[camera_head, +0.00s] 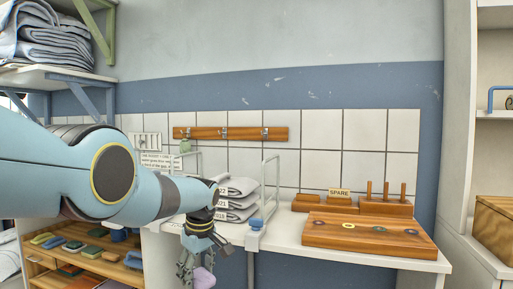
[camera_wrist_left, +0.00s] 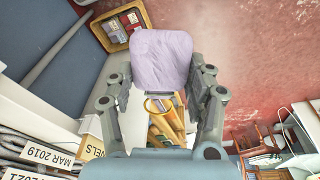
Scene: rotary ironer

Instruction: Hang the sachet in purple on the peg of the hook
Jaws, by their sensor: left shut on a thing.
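A pale purple sachet (camera_head: 204,278) is in my left gripper (camera_head: 194,268), low in the head view, in front of the white table's edge. In the left wrist view the purple sachet (camera_wrist_left: 160,58) shows at the fingertips of the left gripper (camera_wrist_left: 162,92), which is shut on it. A wooden hook rail (camera_head: 243,133) with metal pegs is on the tiled wall, above and behind the gripper. A small green sachet (camera_head: 185,146) hangs at its left peg; the middle peg (camera_head: 224,132) and right peg (camera_head: 265,132) look bare. My right gripper is not in view.
Folded grey cloths (camera_head: 240,187) are stacked on the white table (camera_head: 285,245) beside a white wire frame (camera_head: 271,185). A wooden board (camera_head: 350,236) and a peg block (camera_head: 385,206) stand to the right. A shelf of small coloured items (camera_head: 75,250) is at lower left.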

